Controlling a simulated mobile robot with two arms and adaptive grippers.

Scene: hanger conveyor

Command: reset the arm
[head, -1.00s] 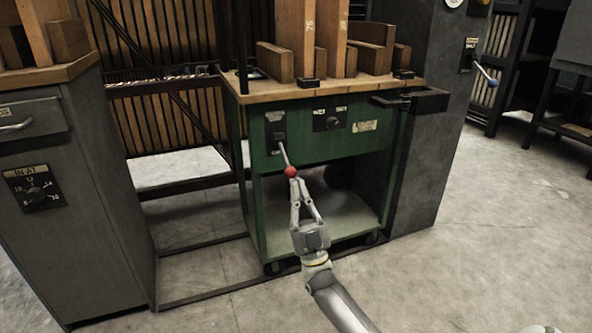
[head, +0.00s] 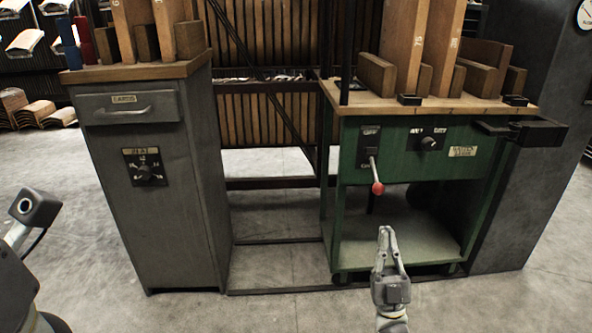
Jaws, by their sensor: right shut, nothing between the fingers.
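My right gripper (head: 386,240) is shut and empty in the head view, in front of the green cart (head: 400,181). Its fingertips point up and sit below the red-knobbed lever (head: 376,178), apart from it. The lever hangs down from a dark plate on the green front panel, its red ball at the lower end. Part of my left arm shows at the left edge; its gripper is not clearly visible.
A grey cabinet (head: 165,215) with a drawer and a dial (head: 146,173) stands at the left. The cart's wooden top (head: 440,104) carries upright boards, and a black bracket (head: 535,131) juts out at its right. The concrete floor in front is clear.

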